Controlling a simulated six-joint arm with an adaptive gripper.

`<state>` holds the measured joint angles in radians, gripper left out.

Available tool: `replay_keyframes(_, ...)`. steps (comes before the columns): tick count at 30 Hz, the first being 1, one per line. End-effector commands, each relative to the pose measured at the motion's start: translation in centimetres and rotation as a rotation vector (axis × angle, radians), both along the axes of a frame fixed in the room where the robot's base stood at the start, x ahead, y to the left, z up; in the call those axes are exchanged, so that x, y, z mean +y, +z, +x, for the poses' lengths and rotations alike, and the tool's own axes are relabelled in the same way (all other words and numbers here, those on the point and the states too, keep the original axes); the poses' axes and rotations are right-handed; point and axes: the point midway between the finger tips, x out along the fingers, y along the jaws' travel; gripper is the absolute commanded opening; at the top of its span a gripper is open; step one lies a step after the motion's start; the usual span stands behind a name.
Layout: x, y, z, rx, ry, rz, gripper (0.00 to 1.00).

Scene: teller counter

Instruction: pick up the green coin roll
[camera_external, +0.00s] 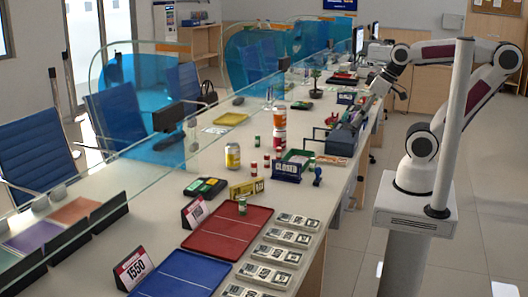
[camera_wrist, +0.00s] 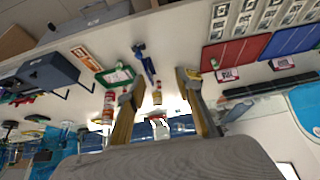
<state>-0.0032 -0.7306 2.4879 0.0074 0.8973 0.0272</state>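A small green coin roll (camera_external: 242,206) stands upright at the back edge of the red tray in the external view. In the wrist view it is a small green shape (camera_wrist: 215,64) by the red tray (camera_wrist: 232,54), right of my fingers. Another small green-topped roll (camera_external: 257,141) stands farther back, among small red rolls. My gripper (camera_external: 376,88) is raised at the far right side of the counter, well away from the red tray. In the wrist view its two fingers (camera_wrist: 160,90) are spread wide with nothing held between them.
A price sign (camera_external: 194,212) and banknote stacks (camera_external: 289,237) flank the red tray. A glass screen lines the left.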

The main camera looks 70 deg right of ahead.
Motion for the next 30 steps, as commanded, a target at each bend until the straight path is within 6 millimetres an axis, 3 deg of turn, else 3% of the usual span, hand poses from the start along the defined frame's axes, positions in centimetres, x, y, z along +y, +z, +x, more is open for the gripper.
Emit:
replay_keyframes(14, -0.25, -0.17, -0.51, -0.005, 0.023, -0.021, 0.34)
replay_keyframes(16, -0.24, -0.16, -0.5, -0.005, 0.023, -0.021, 0.26)
replay_keyframes(30, -0.58, -0.22, -0.47, -0.002, 0.006, -0.02, 0.26)
